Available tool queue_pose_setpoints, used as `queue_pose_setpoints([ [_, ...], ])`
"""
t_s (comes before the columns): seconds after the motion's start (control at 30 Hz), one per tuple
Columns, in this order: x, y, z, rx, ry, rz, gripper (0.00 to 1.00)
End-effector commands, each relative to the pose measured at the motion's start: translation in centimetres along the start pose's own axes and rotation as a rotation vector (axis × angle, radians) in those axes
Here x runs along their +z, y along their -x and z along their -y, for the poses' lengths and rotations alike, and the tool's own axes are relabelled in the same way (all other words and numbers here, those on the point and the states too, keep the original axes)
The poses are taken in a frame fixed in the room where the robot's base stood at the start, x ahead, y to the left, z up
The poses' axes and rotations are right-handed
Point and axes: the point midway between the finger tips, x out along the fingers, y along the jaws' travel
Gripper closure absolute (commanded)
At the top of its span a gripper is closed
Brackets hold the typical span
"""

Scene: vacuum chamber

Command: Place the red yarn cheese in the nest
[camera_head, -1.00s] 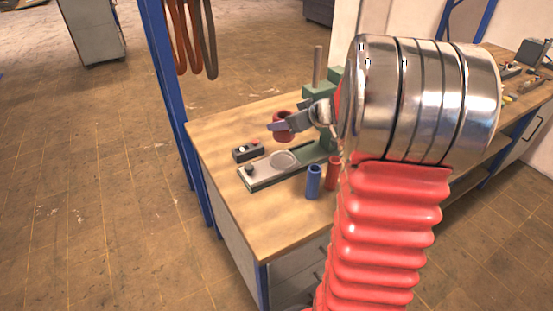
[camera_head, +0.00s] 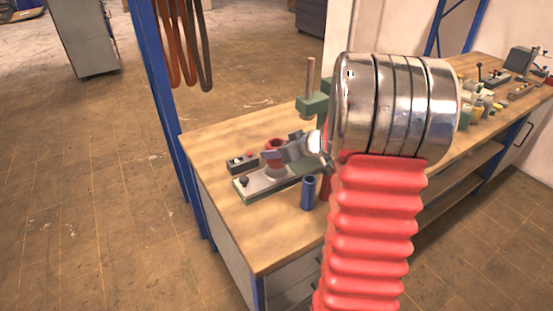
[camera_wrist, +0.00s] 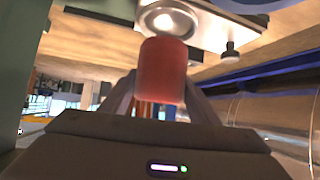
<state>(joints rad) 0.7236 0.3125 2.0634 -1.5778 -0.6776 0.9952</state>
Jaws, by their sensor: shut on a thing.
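My gripper (camera_head: 277,153) is shut on the red yarn cheese (camera_head: 272,145), a short red cylinder held upright. In the wrist view, the cheese (camera_wrist: 163,72) sits between the two fingers. The nest (camera_wrist: 168,18) is a pale round seat with a bright rim on a grey plate, just past the far end of the cheese.
A blue tube (camera_head: 309,192) stands upright in front of the plate, with a red tube (camera_head: 325,188) beside it, partly behind my arm. A control box (camera_head: 242,162) lies behind the plate. A green stand (camera_head: 312,105) with a post rises close behind my gripper. The wooden bench's front is clear.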

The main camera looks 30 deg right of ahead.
Motion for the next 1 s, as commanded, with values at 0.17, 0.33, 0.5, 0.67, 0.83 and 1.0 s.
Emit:
queue_pose_setpoints([
  [0.17, 0.2, -0.2, 0.0, -0.001, -0.001, 0.000, 0.72],
  [0.33, 1.9, -1.4, 0.1, -0.002, -0.003, 0.001, 0.72],
  [0.5, 3.0, -2.1, 0.1, -0.001, 0.000, 0.001, 0.72],
  [0.67, 3.2, -2.2, 0.1, -0.002, -0.001, 0.003, 0.72],
  [0.83, 3.3, -2.3, 0.2, -0.003, -0.001, 0.005, 0.37],
  [1.0, 3.2, -2.2, 0.2, -0.002, 0.000, 0.003, 0.26],
])
